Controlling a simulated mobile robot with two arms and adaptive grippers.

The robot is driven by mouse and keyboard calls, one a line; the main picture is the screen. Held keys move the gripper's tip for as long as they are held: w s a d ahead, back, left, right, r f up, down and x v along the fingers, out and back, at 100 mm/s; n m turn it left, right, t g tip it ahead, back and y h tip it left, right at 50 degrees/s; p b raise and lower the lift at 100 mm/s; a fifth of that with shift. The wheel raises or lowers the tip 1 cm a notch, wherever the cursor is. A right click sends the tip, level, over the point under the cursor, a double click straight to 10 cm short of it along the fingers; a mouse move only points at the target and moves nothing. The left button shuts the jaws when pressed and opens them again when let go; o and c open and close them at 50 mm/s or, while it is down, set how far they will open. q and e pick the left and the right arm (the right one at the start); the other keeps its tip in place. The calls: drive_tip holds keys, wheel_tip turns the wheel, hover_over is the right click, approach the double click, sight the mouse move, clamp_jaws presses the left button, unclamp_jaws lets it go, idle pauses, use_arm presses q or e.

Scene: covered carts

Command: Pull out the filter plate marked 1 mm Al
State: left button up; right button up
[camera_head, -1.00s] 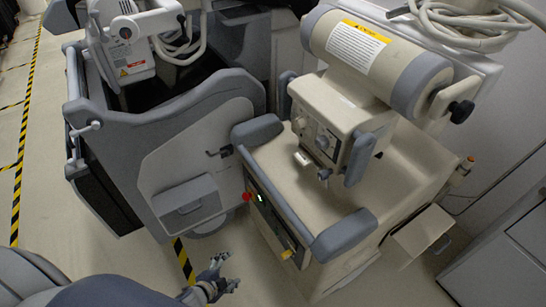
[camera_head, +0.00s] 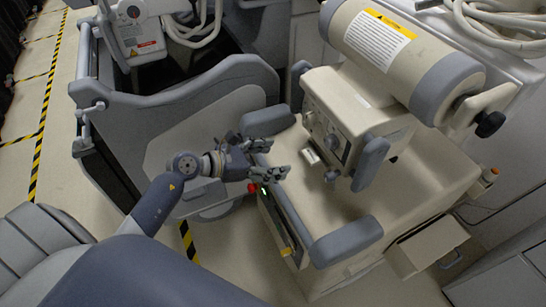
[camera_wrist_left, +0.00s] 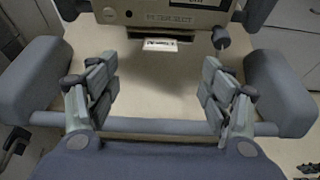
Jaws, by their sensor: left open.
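A small pale plate tab (camera_head: 311,156) sticks out low on the front of the beige collimator head (camera_head: 338,120). In the left wrist view the tab (camera_wrist_left: 160,44) shows as a white label under the housing, top centre; its marking is too small to read. My left gripper (camera_head: 280,158) is open and empty, to the left of the tab and apart from it. In the left wrist view its two fingers (camera_wrist_left: 160,92) are spread wide, with the tab beyond them, between them in direction. My right gripper is not in view.
Padded grey bumpers (camera_head: 346,241) edge the beige cart, and another bumper (camera_head: 370,164) flanks the head. A red knob (camera_head: 253,188) is just below my left gripper. A grey cart (camera_head: 200,140) stands at left. A small knob (camera_head: 331,174) hangs beside the tab.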

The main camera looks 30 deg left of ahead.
sight(306, 157)
use_arm(q)
drive_tip(key=p+x, duration=0.1)
drive_tip(key=x, duration=0.9)
drive_tip(key=shift+w+d, duration=0.1)
drive_tip(key=shift+d, duration=0.05)
drive_tip(key=c, duration=1.2)
